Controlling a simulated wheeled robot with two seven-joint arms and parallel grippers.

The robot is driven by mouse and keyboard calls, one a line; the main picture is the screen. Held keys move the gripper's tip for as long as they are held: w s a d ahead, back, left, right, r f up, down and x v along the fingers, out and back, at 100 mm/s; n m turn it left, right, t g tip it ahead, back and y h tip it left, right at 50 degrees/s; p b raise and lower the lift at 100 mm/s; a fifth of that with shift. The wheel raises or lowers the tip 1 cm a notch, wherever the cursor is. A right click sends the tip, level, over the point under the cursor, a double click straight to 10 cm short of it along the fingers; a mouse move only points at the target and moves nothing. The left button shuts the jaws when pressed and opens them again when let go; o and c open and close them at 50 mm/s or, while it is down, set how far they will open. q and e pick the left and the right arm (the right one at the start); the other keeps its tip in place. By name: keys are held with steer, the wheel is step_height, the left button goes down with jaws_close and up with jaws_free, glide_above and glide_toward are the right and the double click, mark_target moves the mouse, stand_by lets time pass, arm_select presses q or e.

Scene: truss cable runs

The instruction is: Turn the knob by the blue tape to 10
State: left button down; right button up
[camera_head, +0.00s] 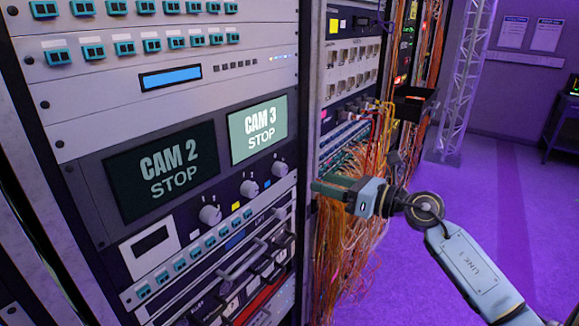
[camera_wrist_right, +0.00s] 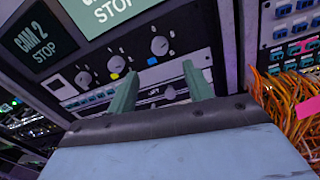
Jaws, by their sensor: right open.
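Three grey knobs sit in a row on the dark rack panel, below the CAM 2 and CAM 3 screens. A small blue tape (camera_head: 267,183) lies between the middle knob (camera_head: 249,188) and the right knob (camera_head: 280,169), just below-left of the right one. In the right wrist view the blue tape (camera_wrist_right: 152,61) is below-left of the right knob (camera_wrist_right: 159,46). The knob's pointer and scale are too small to read. My right gripper (camera_head: 328,188) is open and empty, right of the knobs and apart from the panel. Its green fingers (camera_wrist_right: 160,92) point towards the panel. My left gripper is not in view.
A yellow tape (camera_head: 236,206) lies near the middle knob, and the left knob (camera_head: 210,214) is further along. A rack post (camera_head: 311,120) stands beside the panel. Orange cables (camera_head: 345,230) hang behind my right gripper. Open purple floor (camera_head: 480,220) lies to the right.

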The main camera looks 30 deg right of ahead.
mark_target(285, 170)
steer(key=p+x, duration=0.1)
steer(key=x, duration=0.9)
steer(key=c, duration=1)
steer(key=m+p, duration=0.3)
steer(key=p, duration=0.1)
steer(key=shift+r+m, duration=0.15)
steer(key=shift+m, duration=0.15)
steer(key=m+p, duration=0.2)
steer(key=shift+m, duration=0.4)
steer(key=m+p, duration=0.3)
steer(key=m, duration=0.1)
steer(key=shift+m+t+p, duration=0.3)
steer(key=shift+t+p, duration=0.1)
steer(key=m+p, duration=0.1)
steer(key=m, duration=0.1)
steer(key=m+p, duration=0.1)
steer(key=m, duration=0.1)
steer(key=shift+f+h, duration=0.25)
steer(key=shift+h, duration=0.05)
steer(key=shift+o, duration=0.2)
steer(key=shift+m+p, duration=0.3)
